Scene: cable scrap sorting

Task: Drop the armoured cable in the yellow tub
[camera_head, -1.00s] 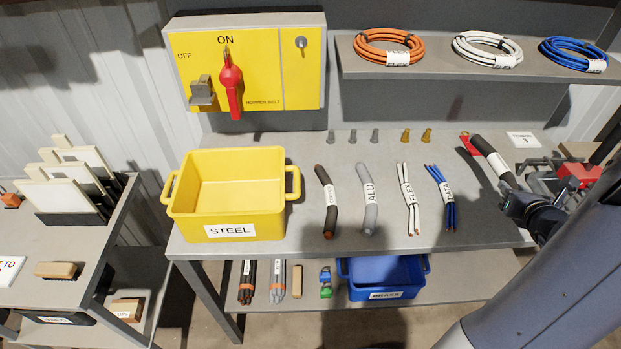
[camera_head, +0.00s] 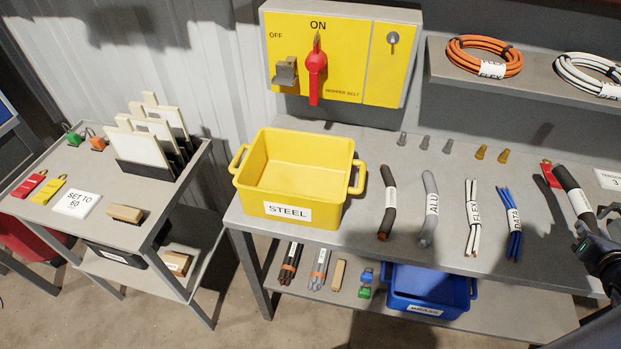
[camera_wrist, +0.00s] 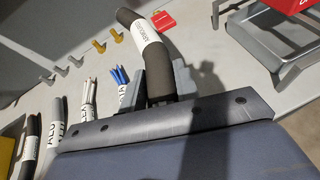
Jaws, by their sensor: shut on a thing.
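The black armoured cable (camera_head: 572,192), with a white label and a dark end, is held above the right part of the bench. It also shows in the wrist view (camera_wrist: 136,32), its far end sticking out beyond the fingers. My gripper (camera_wrist: 158,88) is shut on its lower part; in the head view the gripper (camera_head: 588,228) is partly cut off at the right edge. The yellow tub (camera_head: 327,206), labelled STEEL, stands on the bench left of centre, open and looking empty. The held cable is well to the right of it, apart from it.
A dark cable (camera_head: 388,205), a grey ALU cable (camera_head: 429,205), white FLEX wires (camera_head: 472,215) and blue DATA wires (camera_head: 514,225) lie between tub and gripper. A yellow switch panel (camera_head: 385,65) stands behind the tub. A blue BRASS tub (camera_head: 398,283) is on the lower shelf.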

